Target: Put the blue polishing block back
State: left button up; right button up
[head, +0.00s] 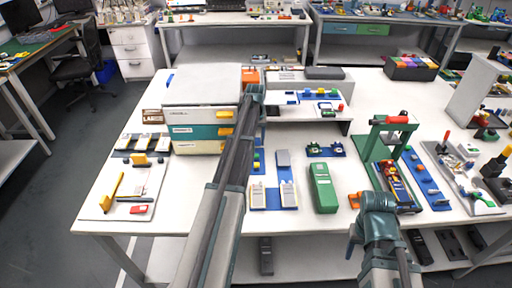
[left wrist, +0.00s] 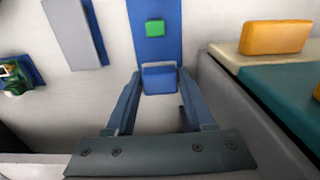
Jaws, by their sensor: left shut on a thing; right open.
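The blue polishing block (left wrist: 160,78) is between the fingertips of my left gripper (left wrist: 160,82) in the left wrist view. The gripper is shut on it. A blue strip (left wrist: 168,50) with a green block (left wrist: 155,28) on it lies just beyond. I cannot tell whether the held block touches the strip. My right gripper (head: 372,202) is open, low over the table near the green press.
A drawer cabinet (head: 195,132) with yellow handles stands just left of my left arm. Blue mats with grey pieces (head: 284,160) and a green case (head: 322,188) lie to its right. The green press (head: 388,140) stands before my right arm.

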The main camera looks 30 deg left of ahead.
aim_at(256, 146)
pick_arm(q)
notch_tip(256, 146, down, 4)
jog(key=shift+r+b, duration=0.25)
jog(key=shift+b, duration=0.9)
jog(key=shift+r, duration=0.15)
pick_arm(e)
notch_tip(256, 146, down, 3)
jog(key=shift+f, duration=0.1)
pick_arm(q)
jog(key=shift+d, duration=0.1)
jog(key=o, duration=1.2)
pick_arm(e)
jog(key=shift+f, duration=0.1)
pick_arm(q)
notch_tip(256, 146, up, 12)
jog(key=p, duration=1.2)
jog(key=shift+r, duration=0.1)
pick_arm(e)
notch_tip(256, 146, up, 12)
